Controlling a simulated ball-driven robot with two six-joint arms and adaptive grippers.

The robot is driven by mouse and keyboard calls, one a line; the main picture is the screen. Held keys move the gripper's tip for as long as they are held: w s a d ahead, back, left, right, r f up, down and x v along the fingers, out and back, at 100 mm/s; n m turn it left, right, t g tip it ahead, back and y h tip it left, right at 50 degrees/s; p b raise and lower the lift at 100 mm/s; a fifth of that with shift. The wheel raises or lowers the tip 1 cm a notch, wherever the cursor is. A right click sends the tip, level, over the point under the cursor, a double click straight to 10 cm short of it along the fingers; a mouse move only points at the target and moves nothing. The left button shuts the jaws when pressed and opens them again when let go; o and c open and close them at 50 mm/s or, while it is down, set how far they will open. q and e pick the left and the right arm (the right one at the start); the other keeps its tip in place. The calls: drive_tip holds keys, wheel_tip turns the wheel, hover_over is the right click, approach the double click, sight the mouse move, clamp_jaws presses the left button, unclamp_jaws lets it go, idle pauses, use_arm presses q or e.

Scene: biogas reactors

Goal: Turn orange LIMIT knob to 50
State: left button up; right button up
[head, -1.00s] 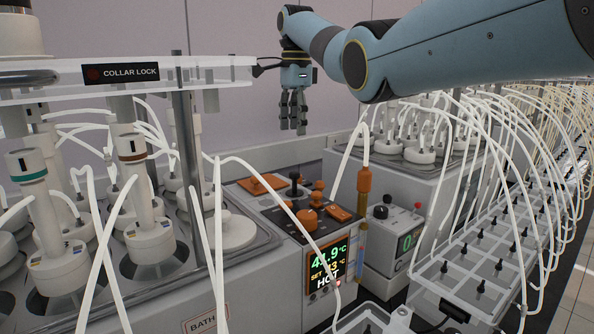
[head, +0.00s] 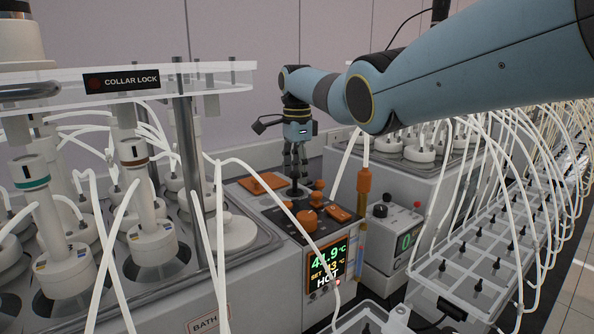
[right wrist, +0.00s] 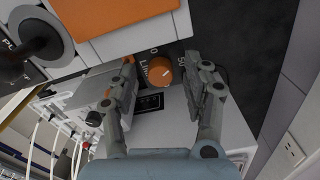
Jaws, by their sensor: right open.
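The orange LIMIT knob (right wrist: 160,71) shows in the right wrist view, with a small pale mark on its face. Printed LIMIT lettering, a 0 and a 50 surround it on the panel. My right gripper (right wrist: 165,78) is open, one finger on each side of the knob in that view, with visible gaps; I cannot tell how far above it the tips are. In the head view my right gripper (head: 294,184) points down over the back of the dark control panel (head: 278,214). I cannot tell which orange knob there is LIMIT. My left gripper is out of view.
A large orange knob (head: 307,217) and a flat orange block (head: 263,183) are near the gripper. The wrist view shows a black knob (right wrist: 36,42) at upper left. White tubes cross before the temperature display (head: 327,270). A grey box (head: 394,238) stands at right.

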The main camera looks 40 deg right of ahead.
clamp_jaws()
drive_tip(key=shift+r, duration=0.1)
idle(0.3)
drive_tip(key=shift+r+m+p, duration=0.1)
drive_tip(key=shift+m+p, duration=0.8)
drive_tip(key=shift+m, duration=0.4)
drive_tip(key=shift+w+m+p, duration=0.1)
drive_tip(key=shift+m+p, duration=0.4)
drive_tip(key=shift+m, duration=1.3)
